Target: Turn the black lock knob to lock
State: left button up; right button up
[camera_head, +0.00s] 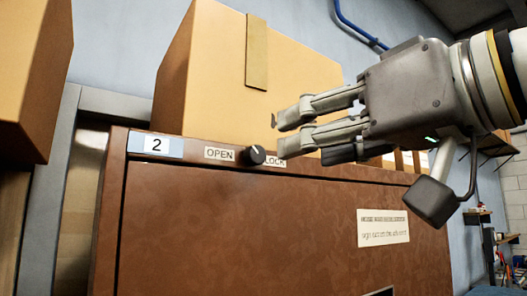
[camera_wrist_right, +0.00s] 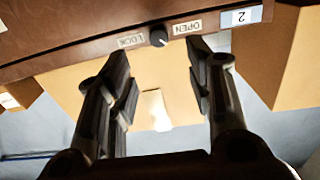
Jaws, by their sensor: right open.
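The black lock knob (camera_head: 254,155) sits on the top rail of a brown cabinet (camera_head: 230,215), between the OPEN label (camera_head: 219,154) and the LOCK label (camera_head: 275,162). A pale mark on the knob points up and left in the head view. My right gripper (camera_head: 280,135) is to the right of the knob and close to it, apart from it. In the right wrist view the knob (camera_wrist_right: 158,37) shows beyond and between the two spread fingers of my right gripper (camera_wrist_right: 160,55), with nothing held. My left gripper is in neither view.
A large cardboard box (camera_head: 215,80) stands on the cabinet behind the knob. Another box (camera_head: 30,80) is at the upper left. A number 2 plate (camera_head: 155,146) is left of the OPEN label. A paper notice (camera_head: 383,227) is on the cabinet front. The space before the cabinet front looks clear.

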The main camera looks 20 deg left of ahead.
aim_at(259, 156)
jog(key=p+x, duration=0.2)
jog(key=x, duration=0.3)
jog(key=p+x, duration=0.2)
jog(key=x, duration=0.3)
jog(key=shift+d+r, duration=0.1)
jog(key=shift+r, duration=0.1)
jog(key=shift+w+a+f, duration=0.15)
jog(key=shift+w+a, duration=0.2)
jog(key=shift+w, duration=0.05)
jog(key=c, duration=1)
jog(key=shift+c, duration=0.2)
